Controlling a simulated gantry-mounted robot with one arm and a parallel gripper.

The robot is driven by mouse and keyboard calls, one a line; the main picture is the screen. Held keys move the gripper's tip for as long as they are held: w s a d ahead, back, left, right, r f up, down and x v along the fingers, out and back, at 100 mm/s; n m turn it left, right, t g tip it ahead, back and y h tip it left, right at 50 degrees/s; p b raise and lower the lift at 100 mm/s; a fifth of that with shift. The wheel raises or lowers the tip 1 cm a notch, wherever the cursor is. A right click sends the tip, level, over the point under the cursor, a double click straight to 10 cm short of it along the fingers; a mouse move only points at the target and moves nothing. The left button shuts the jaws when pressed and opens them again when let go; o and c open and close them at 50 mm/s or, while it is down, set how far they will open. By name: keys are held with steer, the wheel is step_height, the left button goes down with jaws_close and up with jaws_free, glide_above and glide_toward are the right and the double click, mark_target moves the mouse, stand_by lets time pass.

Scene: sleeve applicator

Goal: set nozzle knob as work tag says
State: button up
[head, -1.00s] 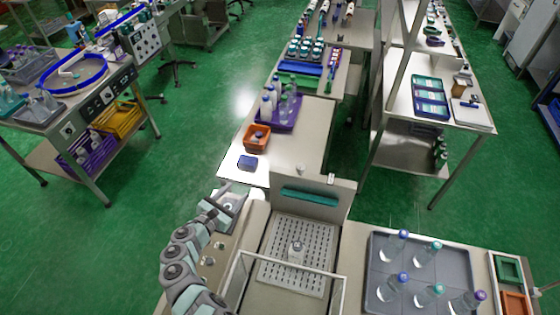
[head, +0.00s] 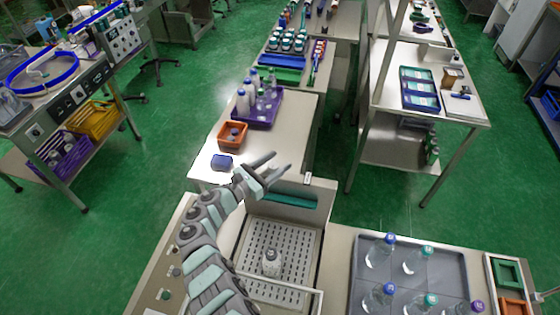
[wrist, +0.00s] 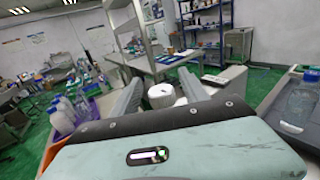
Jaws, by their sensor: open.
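My gripper (head: 281,161) is open above the back wall of the sleeve applicator (head: 318,200). In the wrist view a round white knob (wrist: 160,96) with a darker spot on top shows between my two open fingers, with no clear contact. My gripper hides it in the head view. A small white tag (head: 308,178) stands on the back wall, right of my fingers; its writing is too small to read. A white-capped bottle (head: 272,263) stands on the perforated plate (head: 293,240). Small knobs (head: 176,271) sit on the panel at the left.
A grey tray (head: 357,272) of capped bottles lies to the right. A clear guard frame (head: 285,286) stands in front of the plate.

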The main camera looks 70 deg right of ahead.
steer(key=shift+x, duration=0.85)
steer(key=shift+c, duration=0.3)
jaws_close()
